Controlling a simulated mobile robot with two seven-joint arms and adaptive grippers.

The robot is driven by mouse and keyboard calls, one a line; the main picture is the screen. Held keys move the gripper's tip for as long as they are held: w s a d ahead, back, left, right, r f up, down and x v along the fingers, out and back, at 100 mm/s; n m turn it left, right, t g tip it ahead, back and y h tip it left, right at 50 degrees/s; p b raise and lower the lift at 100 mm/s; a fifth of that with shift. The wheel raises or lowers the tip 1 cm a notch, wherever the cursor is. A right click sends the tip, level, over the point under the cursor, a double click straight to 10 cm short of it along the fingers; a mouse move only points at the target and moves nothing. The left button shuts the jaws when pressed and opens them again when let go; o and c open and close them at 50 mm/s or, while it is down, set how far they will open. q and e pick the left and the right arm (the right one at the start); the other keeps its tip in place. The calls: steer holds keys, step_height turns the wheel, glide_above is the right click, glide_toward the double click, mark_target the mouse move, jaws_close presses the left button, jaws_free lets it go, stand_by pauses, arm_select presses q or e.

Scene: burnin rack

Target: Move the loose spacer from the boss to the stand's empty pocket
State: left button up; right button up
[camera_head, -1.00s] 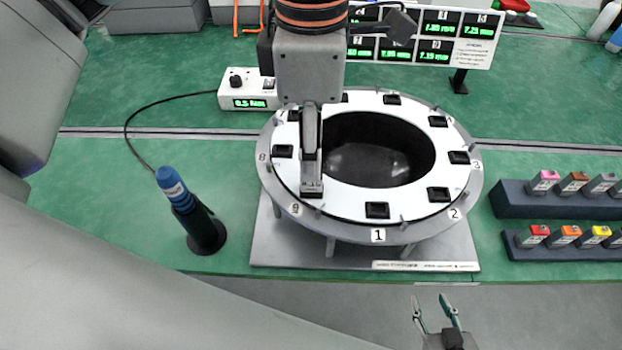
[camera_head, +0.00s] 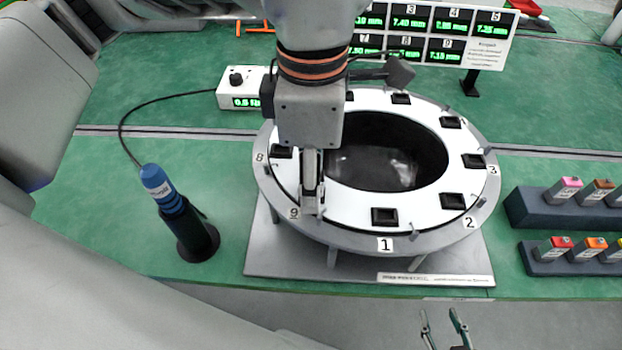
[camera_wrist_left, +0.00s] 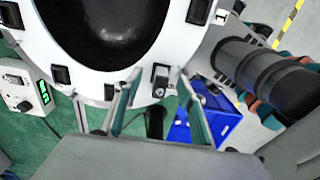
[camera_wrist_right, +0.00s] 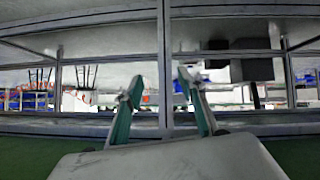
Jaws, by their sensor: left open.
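My left gripper (camera_head: 311,205) points down over the ring fixture's white top (camera_head: 350,195), close to label 9. In the left wrist view its fingers (camera_wrist_left: 158,100) are open, on either side of a dark block with a small silvery round part (camera_wrist_left: 161,82). I cannot tell whether that part is the loose spacer, or whether the fingers touch it. Several dark square pockets, such as the one by label 1 (camera_head: 384,216), go round the ring. Which is boss and which is empty pocket is not clear. My right gripper (camera_head: 443,325) is open and empty, in front of the table.
A blue-handled tool (camera_head: 157,184) stands in a dark holder at left, cabled to a white controller (camera_head: 236,89). Dark racks (camera_head: 555,208) with coloured blocks stand at right. A display board (camera_head: 440,32) is behind. A blue crate (camera_wrist_left: 218,118) shows below in the left wrist view.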

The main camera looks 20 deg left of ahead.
steer(key=shift+s+f, duration=0.5)
steer(key=shift+w+r, duration=0.15)
arm_select(q)
steer(key=shift+c, duration=1.2)
jaws_close()
arm_select(e)
steer(key=shift+w+r, duration=0.2)
steer(key=shift+w, duration=0.1)
arm_select(q)
steer(key=shift+r, duration=0.2)
arm_select(e)
steer(key=shift+r, duration=0.1)
arm_select(q)
steer(key=shift+r+p, duration=0.55)
steer(key=shift+r, duration=0.4)
steer(key=shift+r+p, duration=1)
steer(key=shift+r, duration=0.9)
arm_select(e)
steer(key=shift+t, duration=0.3)
steer(key=r, duration=0.1)
steer(key=w+r, duration=0.1)
steer(key=r, duration=0.2)
steer(key=shift+w+r, duration=0.25)
steer(key=shift+w, duration=0.05)
